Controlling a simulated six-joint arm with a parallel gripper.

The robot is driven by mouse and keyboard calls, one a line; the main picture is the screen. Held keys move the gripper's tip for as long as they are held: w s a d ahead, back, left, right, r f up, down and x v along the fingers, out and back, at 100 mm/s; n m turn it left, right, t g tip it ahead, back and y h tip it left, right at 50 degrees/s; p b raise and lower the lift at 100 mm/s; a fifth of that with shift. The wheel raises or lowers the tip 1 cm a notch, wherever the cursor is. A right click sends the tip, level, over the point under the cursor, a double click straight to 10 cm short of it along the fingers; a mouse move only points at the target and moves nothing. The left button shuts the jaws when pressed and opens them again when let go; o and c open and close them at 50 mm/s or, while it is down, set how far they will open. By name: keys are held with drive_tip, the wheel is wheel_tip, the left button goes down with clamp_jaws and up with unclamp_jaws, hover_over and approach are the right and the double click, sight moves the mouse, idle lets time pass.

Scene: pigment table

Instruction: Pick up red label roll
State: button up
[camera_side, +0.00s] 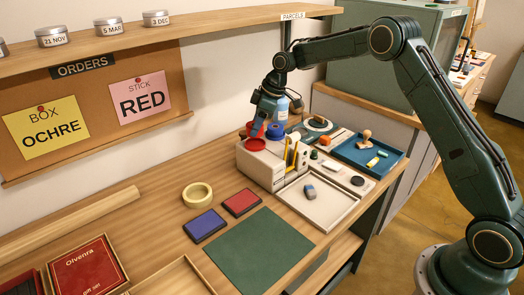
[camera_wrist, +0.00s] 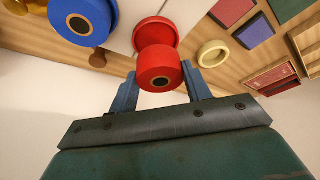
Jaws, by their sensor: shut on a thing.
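The red label roll (camera_wrist: 160,68) is between the two blue-grey fingers of my gripper (camera_wrist: 158,78) in the wrist view, its dark core hole facing the camera. My gripper is shut on it. A wider red disc (camera_wrist: 156,33) is right behind it; I cannot tell whether the two touch. In the side view my gripper (camera_side: 264,124) is low over the cream dispenser (camera_side: 262,160), with the red roll (camera_side: 254,128) partly hidden by the fingers. A blue roll (camera_side: 275,130) is just to the right; it also shows in the wrist view (camera_wrist: 82,20).
A cream tape ring (camera_side: 197,195), a blue pad (camera_side: 204,225) and a red pad (camera_side: 241,202) lie in front of the dispenser. A pale tray (camera_side: 318,213) and a blue tray (camera_side: 385,165) are to the right. The green mat (camera_side: 258,248) is clear.

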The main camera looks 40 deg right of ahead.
wheel_tip(320, 180, up, 6)
idle(0.4)
idle(0.5)
